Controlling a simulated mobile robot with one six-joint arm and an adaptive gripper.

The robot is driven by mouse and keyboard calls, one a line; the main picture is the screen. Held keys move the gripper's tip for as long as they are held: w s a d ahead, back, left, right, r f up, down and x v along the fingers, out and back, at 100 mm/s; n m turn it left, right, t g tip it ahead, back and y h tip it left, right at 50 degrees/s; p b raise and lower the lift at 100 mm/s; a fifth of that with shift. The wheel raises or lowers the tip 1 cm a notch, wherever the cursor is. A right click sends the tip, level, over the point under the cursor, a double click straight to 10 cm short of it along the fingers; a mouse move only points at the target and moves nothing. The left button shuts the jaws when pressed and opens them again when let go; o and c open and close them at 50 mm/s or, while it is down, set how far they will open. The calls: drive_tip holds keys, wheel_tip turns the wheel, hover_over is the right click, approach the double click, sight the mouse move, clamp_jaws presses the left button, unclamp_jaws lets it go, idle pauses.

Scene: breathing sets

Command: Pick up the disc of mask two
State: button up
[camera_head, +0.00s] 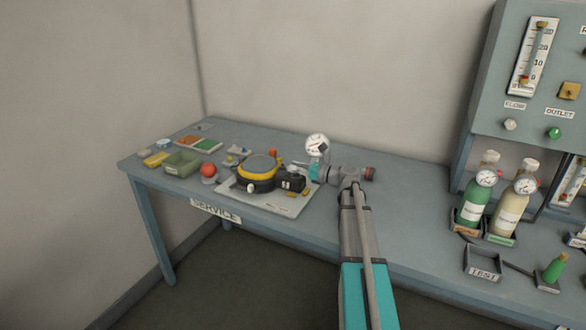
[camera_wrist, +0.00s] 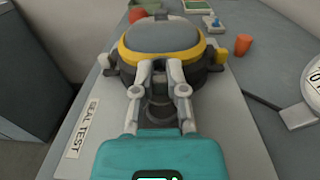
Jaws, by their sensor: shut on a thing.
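A mask with a grey visor and a yellow rim (camera_head: 258,164) lies on a pale plate on the bench. It fills the top middle of the wrist view (camera_wrist: 160,38). My gripper (camera_wrist: 158,72) reaches the near side of the mask, and its two pale fingers are shut on a dark round fitting (camera_wrist: 158,108). The fitting is partly hidden between the fingers, and I cannot tell whether it is apart from the mask. In the head view, a dark box-like part (camera_head: 292,180) is beside the mask. I cannot clearly make out a separate disc.
The plate (camera_wrist: 84,125) bears a seal test label. A gauge (camera_head: 317,147) stands close behind my gripper. An orange cup (camera_wrist: 243,44), a red ball (camera_head: 208,169) and a green bin (camera_head: 182,162) are near the mask. Bottles (camera_head: 475,205) stand at the right.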

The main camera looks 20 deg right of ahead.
drive_tip(key=s+r+p, duration=0.9)
drive_tip(key=s+r, duration=0.1)
drive_tip(key=s, duration=0.4)
drive_tip(key=shift+d+r+p, duration=0.2)
drive_tip(key=shift+d+p, duration=0.05)
drive_tip(key=shift+p, duration=0.1)
